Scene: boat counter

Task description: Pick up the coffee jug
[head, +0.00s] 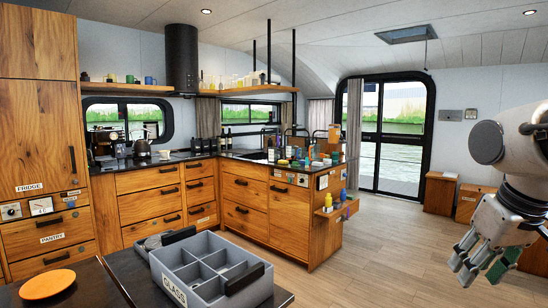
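A small silver, jug-like vessel (142,149) stands on the back counter at the left, beside a dark coffee machine (108,146). It is small in the view, and I cannot tell for sure whether it is the coffee jug or a kettle. My gripper (482,264) hangs at the right edge, pointing down, far from that counter. Its fingers are apart, with a dark green face showing on the right one. I see nothing held between them.
A grey divided bin labelled GLASS (212,270) and an orange disc (47,283) are on the dark near surface. A wooden island (290,215) carries bottles and a sink. Wooden floor (385,245) is clear between the island and my arm.

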